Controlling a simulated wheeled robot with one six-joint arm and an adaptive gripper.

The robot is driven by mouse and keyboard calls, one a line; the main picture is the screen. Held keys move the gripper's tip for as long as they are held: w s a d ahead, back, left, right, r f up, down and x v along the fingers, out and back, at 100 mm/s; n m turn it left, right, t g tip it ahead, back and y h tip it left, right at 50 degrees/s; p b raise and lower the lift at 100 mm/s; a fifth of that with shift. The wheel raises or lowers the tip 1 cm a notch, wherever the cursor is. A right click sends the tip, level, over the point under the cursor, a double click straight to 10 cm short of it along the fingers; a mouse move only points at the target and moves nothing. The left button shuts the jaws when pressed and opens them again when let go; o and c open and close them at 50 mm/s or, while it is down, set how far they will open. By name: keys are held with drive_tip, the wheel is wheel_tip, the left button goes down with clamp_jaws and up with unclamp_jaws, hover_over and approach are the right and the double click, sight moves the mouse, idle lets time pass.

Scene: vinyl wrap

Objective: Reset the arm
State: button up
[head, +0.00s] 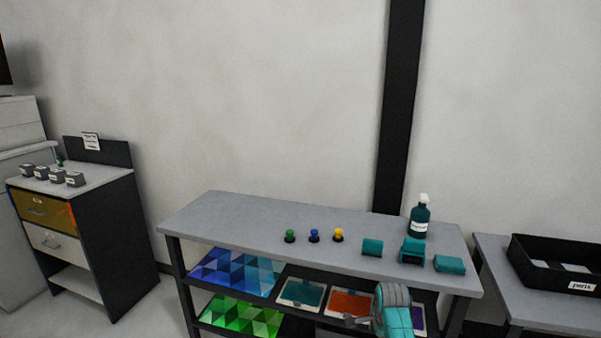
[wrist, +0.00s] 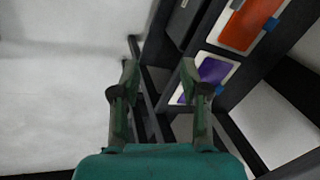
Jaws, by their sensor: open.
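My arm (head: 397,312) shows at the bottom of the head view, teal and grey, in front of the workbench's lower shelves. In the wrist view my gripper (wrist: 158,78) has its two dark green fingers spread apart, with nothing between them. Beyond the fingers are the pale floor, dark shelf edges and framed panels, an orange one (wrist: 245,22) and a purple one (wrist: 205,76). The grey workbench top (head: 250,222) is above and behind the arm in the head view.
Green, blue and yellow knobs (head: 314,236), several teal blocks (head: 372,247) and a spray bottle (head: 420,217) stand on the bench. A black bin (head: 517,262) sits on a table at right. A drawer cabinet (head: 100,230) stands at left. The bench top's left part is clear.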

drive_tip(key=s+a+f+n+t, duration=0.1)
drive_tip(key=s+f+n+t, duration=0.15)
drive_tip(key=s+f, duration=0.7)
drive_tip(key=s+a+f+n+t, duration=0.1)
drive_tip(key=s+f+n, duration=0.2)
drive_tip(key=s+f, duration=0.65)
drive_tip(key=s+a+r+n+t, duration=0.1)
drive_tip(key=s+r+n+t, duration=0.15)
drive_tip(key=s, duration=1.05)
drive_tip(key=s+r+n+t, duration=0.1)
drive_tip(key=s+r, duration=0.2)
drive_tip(key=s, duration=0.3)
drive_tip(key=s+a+r+n+t, duration=0.1)
drive_tip(key=s+r+n, duration=0.15)
drive_tip(key=s, duration=0.35)
drive_tip(key=s+r+n, duration=0.1)
drive_tip(key=s+r, duration=0.2)
drive_tip(key=s, duration=0.3)
drive_tip(key=s+r+n+t, duration=0.1)
drive_tip(key=s+r+n, duration=0.1)
drive_tip(key=s+r, duration=0.4)
drive_tip(key=s+r+n+t, duration=0.2)
drive_tip(key=s+r, duration=0.4)
drive_tip(key=r, duration=0.8)
drive_tip(key=shift+s+a, duration=0.2)
drive_tip(key=shift+s, duration=0.1)
drive_tip(key=shift+w, duration=0.1)
